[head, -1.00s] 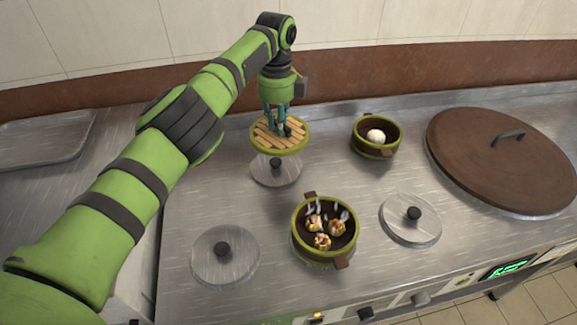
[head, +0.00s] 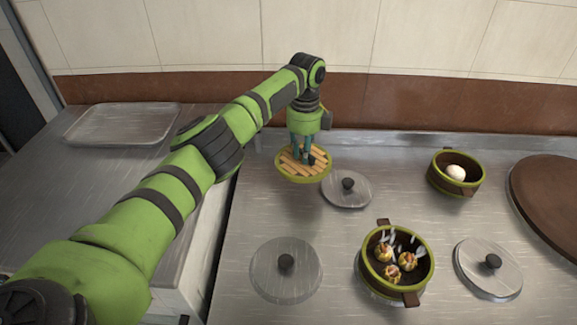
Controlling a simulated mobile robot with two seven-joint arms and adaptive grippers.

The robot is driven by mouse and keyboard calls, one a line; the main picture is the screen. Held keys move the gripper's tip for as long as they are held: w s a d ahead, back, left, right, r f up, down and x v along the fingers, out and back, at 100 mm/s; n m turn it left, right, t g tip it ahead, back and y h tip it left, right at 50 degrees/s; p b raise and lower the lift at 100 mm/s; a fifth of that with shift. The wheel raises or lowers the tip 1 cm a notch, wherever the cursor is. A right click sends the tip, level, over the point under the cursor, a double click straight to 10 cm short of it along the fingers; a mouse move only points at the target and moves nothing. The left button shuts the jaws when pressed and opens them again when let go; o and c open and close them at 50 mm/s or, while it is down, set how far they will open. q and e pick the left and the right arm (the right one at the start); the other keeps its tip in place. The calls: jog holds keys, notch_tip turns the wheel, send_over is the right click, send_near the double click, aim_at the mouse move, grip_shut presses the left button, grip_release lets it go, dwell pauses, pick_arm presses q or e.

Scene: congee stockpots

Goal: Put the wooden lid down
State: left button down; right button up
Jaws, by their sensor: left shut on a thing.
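The wooden lid (head: 291,172) is a round slatted disc with a green rim. My left gripper (head: 303,158) points down and is shut on it at the middle. The lid appears held above the steel counter, left of a metal pot lid (head: 347,190) at the back. A steamer basket (head: 395,257) with a green rim stands open at the front, with several small dumplings inside. Another open steamer basket (head: 456,172) with one white bun stands at the back right. My right gripper is not in view.
Metal lids with black knobs lie at the front left (head: 286,270) and right (head: 488,268). A large brown lid (head: 552,205) is at the right edge. A steel tray (head: 120,124) lies on the left counter, with bare counter (head: 75,185) in front.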

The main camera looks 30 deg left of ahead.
aim_at(286, 157)
pick_arm(q)
jog(key=a+f, duration=0.1)
jog(key=a, duration=0.1)
jog(key=s+a+f, duration=0.1)
jog(key=a, duration=0.1)
jog(key=shift+a+f, duration=0.1)
jog(key=shift+f, duration=0.25)
jog(key=shift+f+p, duration=0.3)
jog(key=shift+f, duration=1.7)
jog(key=shift+f, duration=0.15)
jog(key=c, duration=1.1)
grip_release()
jog(key=shift+c, duration=0.2)
notch_tip(286, 157, up, 12)
jog(key=shift+r, duration=0.2)
